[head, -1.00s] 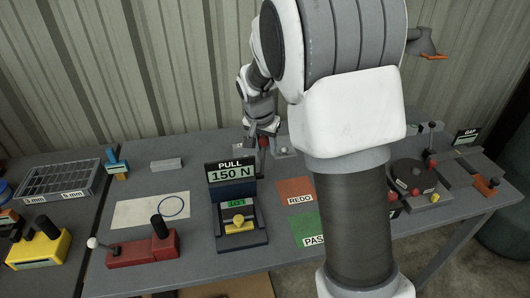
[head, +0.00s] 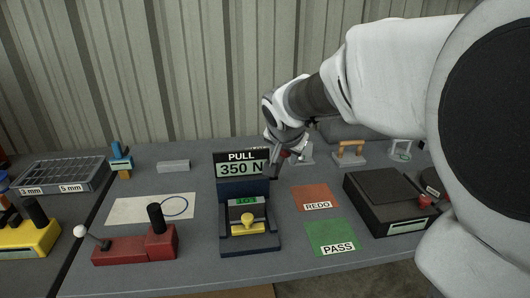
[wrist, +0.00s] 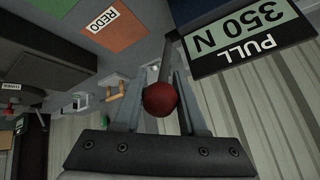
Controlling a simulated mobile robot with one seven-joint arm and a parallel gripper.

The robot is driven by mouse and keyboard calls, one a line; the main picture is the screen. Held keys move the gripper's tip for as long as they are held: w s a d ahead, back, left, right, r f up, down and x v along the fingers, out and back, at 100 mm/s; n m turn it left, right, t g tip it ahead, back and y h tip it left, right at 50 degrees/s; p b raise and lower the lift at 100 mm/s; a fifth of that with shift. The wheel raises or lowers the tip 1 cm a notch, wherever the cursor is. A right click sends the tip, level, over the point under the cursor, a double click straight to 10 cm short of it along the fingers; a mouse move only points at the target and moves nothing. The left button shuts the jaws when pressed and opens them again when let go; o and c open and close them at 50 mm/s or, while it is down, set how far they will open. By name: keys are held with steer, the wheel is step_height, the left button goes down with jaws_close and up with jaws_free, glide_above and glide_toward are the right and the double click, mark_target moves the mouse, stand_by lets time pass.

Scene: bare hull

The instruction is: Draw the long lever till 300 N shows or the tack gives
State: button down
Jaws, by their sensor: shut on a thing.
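The pull tester (head: 248,188) stands upright on the table in the head view. Its display (head: 241,169) reads PULL 350 N, and the same reading shows in the wrist view (wrist: 248,33). My gripper (head: 283,156) is beside the display on its right, partly hidden by my wrist. In the wrist view my gripper (wrist: 160,82) is shut on the red knob (wrist: 160,99) of the long lever (wrist: 165,62).
The orange REDO mat (head: 316,193) and green PASS mat (head: 333,232) lie right of the tester, both bare. A dark box (head: 384,205) stands further right. A red block with a lever (head: 135,250) is at the front left. A corrugated wall (head: 200,60) closes the back.

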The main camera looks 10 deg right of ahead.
steer(key=shift+s+f+t+b, duration=0.3)
steer(key=shift+f+b, duration=0.05)
steer(key=shift+b, duration=0.65)
steer(key=shift+s+b, duration=0.15)
steer(key=shift+b, duration=0.15)
steer(key=shift+c, duration=2.4)
jaws_free()
steer(key=shift+r, duration=0.15)
steer(key=p+v, duration=0.2)
steer(key=v, duration=1.5)
steer(key=shift+s, duration=0.2)
